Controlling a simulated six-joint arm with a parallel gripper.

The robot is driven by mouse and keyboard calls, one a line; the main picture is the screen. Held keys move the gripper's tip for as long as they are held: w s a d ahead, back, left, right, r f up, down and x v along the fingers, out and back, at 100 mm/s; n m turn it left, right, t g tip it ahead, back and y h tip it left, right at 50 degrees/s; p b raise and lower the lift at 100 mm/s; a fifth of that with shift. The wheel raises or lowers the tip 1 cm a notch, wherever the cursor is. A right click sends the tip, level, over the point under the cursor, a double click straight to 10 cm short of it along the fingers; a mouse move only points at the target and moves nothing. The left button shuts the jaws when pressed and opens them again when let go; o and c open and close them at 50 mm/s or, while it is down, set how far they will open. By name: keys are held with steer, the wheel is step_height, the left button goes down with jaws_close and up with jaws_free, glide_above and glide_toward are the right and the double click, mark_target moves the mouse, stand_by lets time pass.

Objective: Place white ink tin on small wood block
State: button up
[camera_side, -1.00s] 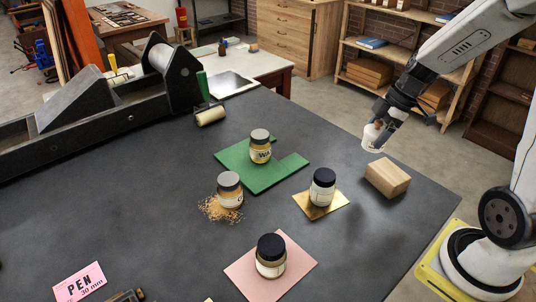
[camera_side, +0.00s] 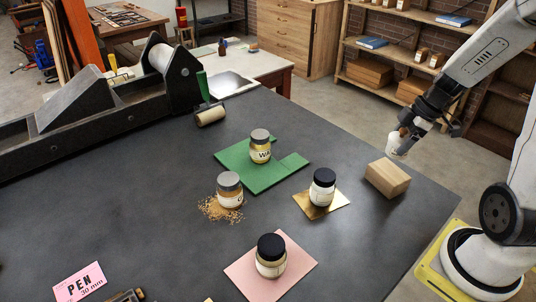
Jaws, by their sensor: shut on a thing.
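My gripper (camera_side: 403,132) is at the upper right, above the far side of the small wood block. It is shut on a white tin (camera_side: 396,143), which hangs tilted below the fingers. The small wood block (camera_side: 387,178) is a pale, plain block lying on the dark table near its right edge. The held tin appears above and slightly right of the block, with a gap between them. The block's top looks bare. The fingers partly hide the tin's upper part.
A black-lidded jar (camera_side: 323,187) stands on a gold card (camera_side: 309,206) left of the block. Another stands on a pink card (camera_side: 298,266). Grey-lidded jars stand on a green board (camera_side: 255,183) and among tan crumbs (camera_side: 212,210). A press (camera_side: 100,105) fills the left back.

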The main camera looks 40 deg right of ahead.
steer(key=shift+f, duration=1.1)
steer(key=shift+f, duration=0.1)
steer(key=shift+f, duration=1.65)
steer(key=shift+f, duration=0.15)
steer(key=o, duration=1.3)
steer(key=shift+o, duration=0.2)
steer(key=shift+r, duration=0.2)
steer(key=v, duration=1.2)
